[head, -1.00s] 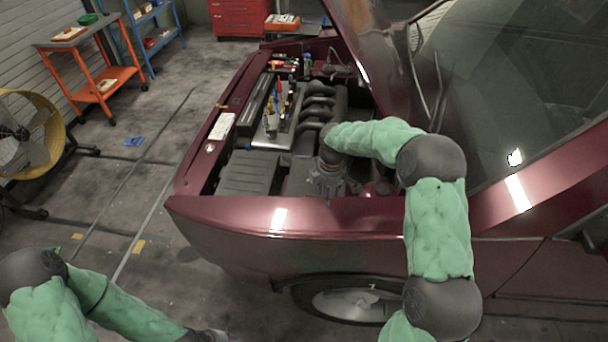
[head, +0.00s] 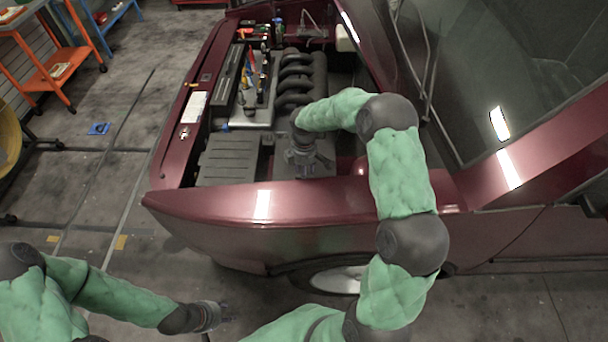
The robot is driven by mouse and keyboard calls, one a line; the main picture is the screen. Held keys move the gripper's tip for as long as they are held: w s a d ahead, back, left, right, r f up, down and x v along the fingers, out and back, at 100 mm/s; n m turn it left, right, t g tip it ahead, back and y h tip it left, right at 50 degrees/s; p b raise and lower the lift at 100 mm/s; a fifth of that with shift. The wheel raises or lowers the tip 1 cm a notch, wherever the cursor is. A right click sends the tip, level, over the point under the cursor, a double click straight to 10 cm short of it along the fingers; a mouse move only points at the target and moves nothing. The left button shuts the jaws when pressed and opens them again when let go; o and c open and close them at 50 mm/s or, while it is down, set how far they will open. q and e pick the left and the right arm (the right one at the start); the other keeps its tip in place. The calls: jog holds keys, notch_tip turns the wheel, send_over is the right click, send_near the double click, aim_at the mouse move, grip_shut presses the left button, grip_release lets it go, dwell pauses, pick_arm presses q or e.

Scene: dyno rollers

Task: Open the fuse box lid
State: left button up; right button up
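The dark red car's open engine bay is in the middle of the head view. A dark grey box with a ribbed top (head: 228,158) sits at its front left; its top looks closed. It may be the fuse box, but I cannot tell for sure. My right gripper (head: 306,168) reaches into the bay, pointing down, to the right of the ribbed box and apart from it. Its fingers blend into the dark parts below, so their opening and what lies under them are unclear. My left gripper (head: 222,313) hangs low outside the car, above the floor; its fingers are too small to read.
The red fender (head: 300,198) forms an edge between me and the bay. Tools lie on a grey tray (head: 262,116) in the bay. An orange cart (head: 55,72) stands far left. Floor left of the car is mostly clear.

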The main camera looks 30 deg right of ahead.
jog(key=shift+f, duration=0.9)
grip_shut()
